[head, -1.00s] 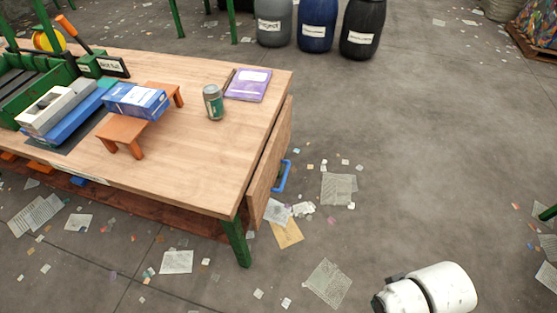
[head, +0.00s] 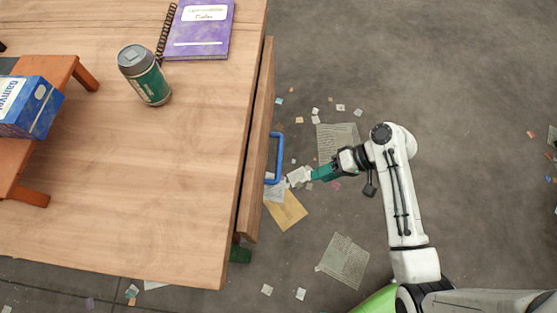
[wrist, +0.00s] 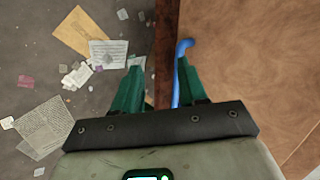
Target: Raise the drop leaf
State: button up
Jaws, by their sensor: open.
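The wooden drop leaf (head: 257,150) hangs down along the right edge of the table (head: 190,190) in the head view. A blue handle (head: 279,155) stands out from its outer face. My gripper (head: 314,175) is just right of the handle, apart from it in this view. In the wrist view my gripper (wrist: 157,62) is open, with two green fingers spread and nothing held. The blue handle (wrist: 182,46) runs by the right finger, which partly hides it. The brown leaf (wrist: 245,60) fills the right side; I cannot tell whether a finger touches the handle.
On the table stand a green and grey cup (head: 145,76), a purple notebook (head: 200,32) and an orange stand (head: 48,85) with a blue box (head: 30,107).

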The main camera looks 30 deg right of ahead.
aim_at(279, 156)
jog(key=w+d+f+m+t+y+b, duration=0.2)
jog(key=w+f+m+t+y+b, duration=0.15)
jog(key=w+f+t+b, duration=0.3)
jog(key=shift+g, duration=0.45)
jog(key=x, duration=0.3)
jog(key=r+b+x, duration=0.1)
jog(key=x, duration=0.3)
jog(key=b+x, duration=0.1)
jog(key=x, duration=0.3)
jog(key=shift+w+r, duration=0.35)
jog(key=shift+r, duration=0.05)
jog(key=shift+c, duration=0.2)
grip_shut()
